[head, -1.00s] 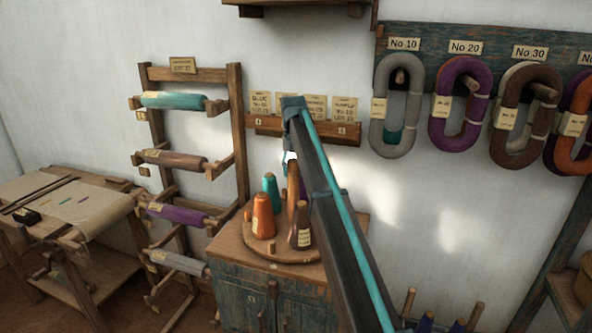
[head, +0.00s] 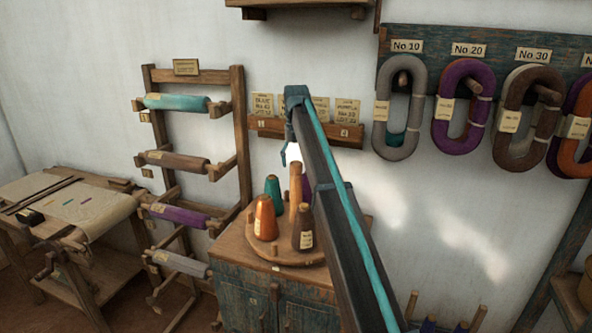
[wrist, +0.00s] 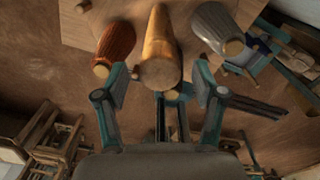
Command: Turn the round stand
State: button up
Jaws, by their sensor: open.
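The round stand (head: 268,252) is a wooden disc on top of a small cabinet. An orange cone (head: 265,220), a teal cone (head: 272,192) and a dark brown cone (head: 302,230) stand on it, with a purple one partly hidden behind the wooden post (head: 295,200). My gripper (head: 291,155) hangs above the stand, largely hidden by my arm. In the wrist view my gripper (wrist: 161,95) is open, with empty jaws. The post (wrist: 160,50) appears ahead of the jaws, roughly centred, between the orange cone (wrist: 115,42) and a greyish cone (wrist: 218,30). I see no contact.
The blue-grey cabinet (head: 240,295) holds the stand. A rack of rolls (head: 180,215) stands close on its left, and a work table (head: 85,205) beyond. A label shelf (head: 335,135) is on the wall behind; yarn hanks (head: 398,105) hang to the right.

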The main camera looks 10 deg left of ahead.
notch_tip(320, 180, up, 8)
jog(key=shift+f, duration=0.1)
dwell(0.4)
